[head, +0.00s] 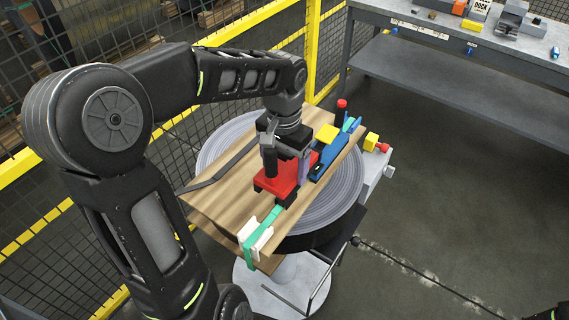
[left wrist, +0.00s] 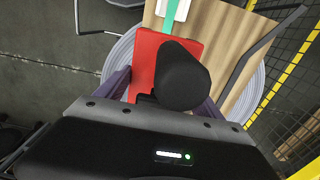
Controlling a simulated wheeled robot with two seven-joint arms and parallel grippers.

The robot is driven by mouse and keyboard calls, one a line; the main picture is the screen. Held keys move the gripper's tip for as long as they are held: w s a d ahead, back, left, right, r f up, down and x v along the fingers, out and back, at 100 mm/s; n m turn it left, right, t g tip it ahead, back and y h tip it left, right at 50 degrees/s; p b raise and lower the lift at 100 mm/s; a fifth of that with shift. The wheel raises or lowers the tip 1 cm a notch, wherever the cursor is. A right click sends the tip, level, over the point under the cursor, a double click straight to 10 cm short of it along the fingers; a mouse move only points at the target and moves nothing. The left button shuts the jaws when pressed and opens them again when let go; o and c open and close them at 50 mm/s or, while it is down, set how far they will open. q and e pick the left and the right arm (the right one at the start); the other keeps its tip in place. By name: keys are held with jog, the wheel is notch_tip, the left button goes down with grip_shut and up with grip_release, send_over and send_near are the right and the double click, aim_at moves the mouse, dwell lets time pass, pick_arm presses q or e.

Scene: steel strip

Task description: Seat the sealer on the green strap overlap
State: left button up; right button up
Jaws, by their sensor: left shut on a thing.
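The red sealer (head: 273,183), with a black upright handle, is over the wooden board on the line of the green strap. My left gripper (head: 287,163) is shut on it from above. In the left wrist view, the red body (left wrist: 146,52) lies between the purple fingers, and the black handle (left wrist: 182,77) hides part of it. The green strap (head: 262,226) runs from the board's front edge, over a white edge protector (head: 256,238), up to the sealer. The overlap is hidden under the sealer and gripper. I cannot tell whether the sealer touches the strap.
A blue tool (head: 328,160) with yellow and red parts sits on the strap line just behind the sealer. The wooden board (head: 215,205) lies over a grey round coil (head: 350,185). A yellow mesh fence (head: 40,205) stands left; a grey workbench (head: 450,45) stands back right.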

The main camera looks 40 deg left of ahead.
pick_arm(q)
jog(key=shift+s, duration=0.1)
jog(key=shift+f+b, duration=0.25)
jog(key=shift+b, duration=0.05)
jog(key=shift+f+b, duration=2.1)
jog(key=shift+f, duration=0.55)
jog(key=shift+f, duration=0.35)
jog(key=shift+f+b, duration=0.5)
jog(key=shift+b, duration=0.15)
jog(key=shift+f+b, duration=0.5)
jog(key=shift+f, duration=0.15)
dwell(0.9)
jog(key=o, duration=2.1)
